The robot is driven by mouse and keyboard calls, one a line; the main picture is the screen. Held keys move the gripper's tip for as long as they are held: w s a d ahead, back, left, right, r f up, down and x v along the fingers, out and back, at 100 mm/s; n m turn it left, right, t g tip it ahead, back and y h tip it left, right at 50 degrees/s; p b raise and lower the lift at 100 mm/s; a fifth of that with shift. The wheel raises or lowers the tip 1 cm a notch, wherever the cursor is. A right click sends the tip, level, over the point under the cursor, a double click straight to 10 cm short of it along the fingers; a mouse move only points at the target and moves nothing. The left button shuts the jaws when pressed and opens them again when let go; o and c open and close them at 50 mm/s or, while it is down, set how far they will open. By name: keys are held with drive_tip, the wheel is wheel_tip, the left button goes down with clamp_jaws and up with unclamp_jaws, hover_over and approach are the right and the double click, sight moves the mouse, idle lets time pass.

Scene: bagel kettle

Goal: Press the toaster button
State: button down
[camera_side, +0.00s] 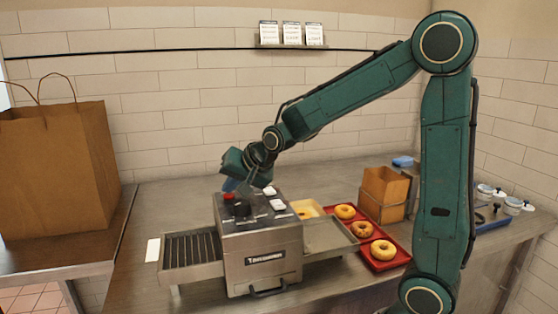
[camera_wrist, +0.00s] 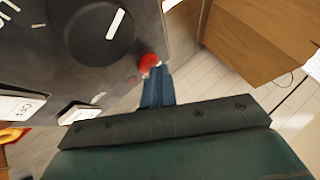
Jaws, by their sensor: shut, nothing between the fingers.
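The toaster (camera_side: 262,250) is a steel conveyor box on the counter in the side view. Its top panel carries a red button (camera_side: 229,198), dark knobs and white labelled switches. In the wrist view the red button (camera_wrist: 148,62) sits at the panel's edge, near a large black dial (camera_wrist: 95,30). My gripper (camera_side: 232,186) is above the left part of the panel, close to the button. In the wrist view my gripper (camera_wrist: 154,76) is shut and empty, its blue fingertips at the button. I cannot tell whether they touch it.
A red tray (camera_side: 388,264) with donuts (camera_side: 383,250) lies right of the toaster, with a cardboard box (camera_side: 383,194) behind it. A large paper bag (camera_side: 60,170) stands at the left. The toaster's feed rack (camera_side: 190,250) juts out left. The counter behind the toaster is mostly clear.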

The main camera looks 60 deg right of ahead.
drive_tip(key=shift+r, duration=0.5)
drive_tip(key=shift+r, duration=2.9)
drive_tip(key=shift+s, duration=0.15)
drive_tip(key=n+g, duration=0.2)
drive_tip(key=n, duration=0.4)
approach(233, 199)
drive_tip(key=s+a+r, duration=0.3)
drive_tip(key=s+a, duration=0.1)
drive_tip(key=s, duration=0.4)
drive_tip(key=s+a+f+n+g+y, duration=0.1)
drive_tip(key=s+f+n, duration=0.3)
drive_tip(key=s, duration=0.8)
drive_tip(key=shift+s+a+f+n, duration=0.15)
drive_tip(key=shift+s+a+n, duration=0.25)
drive_tip(key=shift+a, duration=0.3)
